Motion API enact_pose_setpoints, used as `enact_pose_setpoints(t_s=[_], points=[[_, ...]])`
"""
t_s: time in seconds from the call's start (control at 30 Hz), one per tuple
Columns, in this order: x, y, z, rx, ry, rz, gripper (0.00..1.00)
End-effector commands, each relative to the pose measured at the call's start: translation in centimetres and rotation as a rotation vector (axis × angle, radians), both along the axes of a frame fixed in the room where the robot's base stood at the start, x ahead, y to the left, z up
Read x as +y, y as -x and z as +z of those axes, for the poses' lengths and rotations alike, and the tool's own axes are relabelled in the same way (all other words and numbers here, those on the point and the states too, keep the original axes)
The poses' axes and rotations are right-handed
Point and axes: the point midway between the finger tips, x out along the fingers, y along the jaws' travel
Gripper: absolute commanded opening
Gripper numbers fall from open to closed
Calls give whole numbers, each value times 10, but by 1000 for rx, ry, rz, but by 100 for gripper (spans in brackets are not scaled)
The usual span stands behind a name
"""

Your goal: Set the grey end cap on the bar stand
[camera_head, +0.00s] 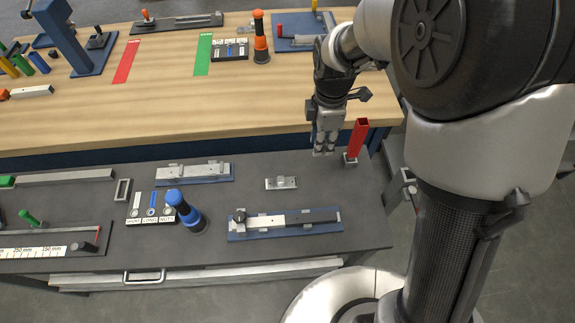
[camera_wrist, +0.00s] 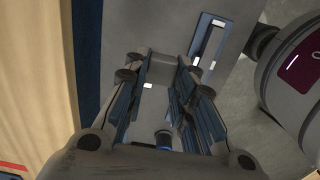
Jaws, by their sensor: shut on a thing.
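My gripper (camera_head: 325,143) hangs fingers-down over the right part of the dark grey bench, near its back edge. In the wrist view its fingers (camera_wrist: 160,82) are shut on a plain grey block, which I take to be the grey end cap (camera_wrist: 162,69). A red upright square bar (camera_head: 358,136) stands in a small grey foot (camera_head: 350,160) just right of the gripper; it looks like the bar stand. The held piece is apart from it. Its underside is hidden.
A blue fixture (camera_head: 239,236) with a grey and black bar lies in front. A small metal bracket (camera_head: 281,183) and a blue-handled tool (camera_head: 184,210) stand to its back and left. The wooden table (camera_head: 200,110) lies behind. The dark bench surface around the bracket is clear.

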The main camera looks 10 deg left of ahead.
Motion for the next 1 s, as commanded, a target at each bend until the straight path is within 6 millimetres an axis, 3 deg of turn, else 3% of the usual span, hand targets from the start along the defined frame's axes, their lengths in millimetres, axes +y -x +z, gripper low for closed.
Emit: enact_pose_setpoints(t_s=[0.17,0.4,0.6,0.87,1.0], points=[[-1,2,-33,7,2,-1,12],[-1,2,-100,7,2,-1,12],[0,1,-143,4,1,-1,12],[0,1,-162,2,1,-1,12],[0,1,-182,4,1,-1,12]])
